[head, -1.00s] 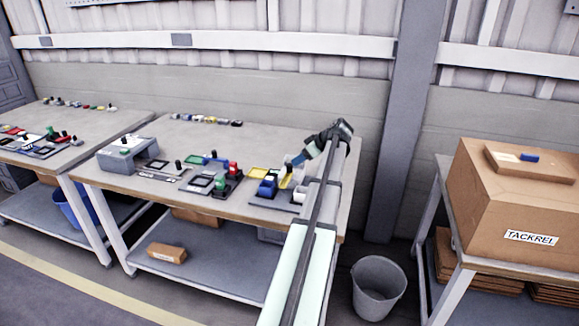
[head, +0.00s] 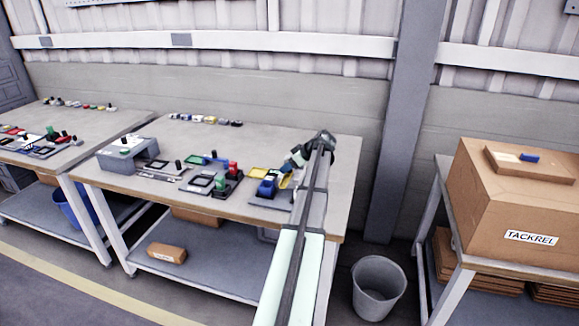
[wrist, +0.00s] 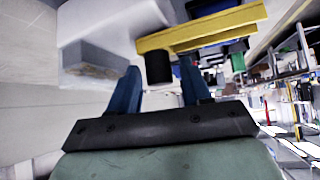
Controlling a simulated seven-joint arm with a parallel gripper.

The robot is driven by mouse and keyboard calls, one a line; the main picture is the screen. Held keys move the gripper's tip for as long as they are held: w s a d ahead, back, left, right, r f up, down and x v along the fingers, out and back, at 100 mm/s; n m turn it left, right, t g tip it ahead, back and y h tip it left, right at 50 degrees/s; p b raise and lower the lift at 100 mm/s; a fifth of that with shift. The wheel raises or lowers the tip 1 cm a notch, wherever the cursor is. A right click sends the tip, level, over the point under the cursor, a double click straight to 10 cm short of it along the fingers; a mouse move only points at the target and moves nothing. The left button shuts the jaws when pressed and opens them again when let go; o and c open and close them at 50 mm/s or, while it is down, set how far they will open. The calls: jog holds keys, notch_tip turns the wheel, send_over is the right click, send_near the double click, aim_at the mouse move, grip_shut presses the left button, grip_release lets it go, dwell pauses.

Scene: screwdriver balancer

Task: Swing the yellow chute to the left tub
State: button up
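The yellow chute (head: 285,181) is on the near right of the middle bench, beside a blue block (head: 267,187), partly hidden by my arm. In the wrist view a yellow bar (wrist: 200,27), which looks like the chute, runs across the top, with a black knob (wrist: 158,68) below it. My gripper (wrist: 158,84) is open, its blue fingers to either side of the knob; I cannot tell whether they touch it. In the head view my gripper (head: 294,160) is above and behind the chute. I cannot make out which shape is the left tub.
A yellow-rimmed square (head: 258,172) lies left of the chute. Red and green upright parts (head: 233,170), a grey box (head: 127,154) and a row of small items (head: 205,119) are also on the bench (head: 310,135). A grey bin (head: 378,285) stands on the floor.

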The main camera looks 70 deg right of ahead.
grip_shut()
dwell(0.4)
jog(key=shift+a, duration=0.1)
jog(key=shift+a+m+g+h, duration=0.1)
jog(key=shift+m+g+h, duration=0.2)
jog(key=shift+m+h, duration=0.65)
jog(key=m+g+h, duration=0.1)
jog(key=m, duration=0.2)
jog(key=m+g+h, duration=0.1)
jog(key=m+g, duration=0.1)
jog(key=m, duration=0.1)
jog(key=m+g+h, duration=0.1)
jog(key=m+h, duration=0.1)
jog(key=m, duration=0.1)
jog(key=shift+w+g, duration=0.1)
jog(key=shift+g, duration=0.3)
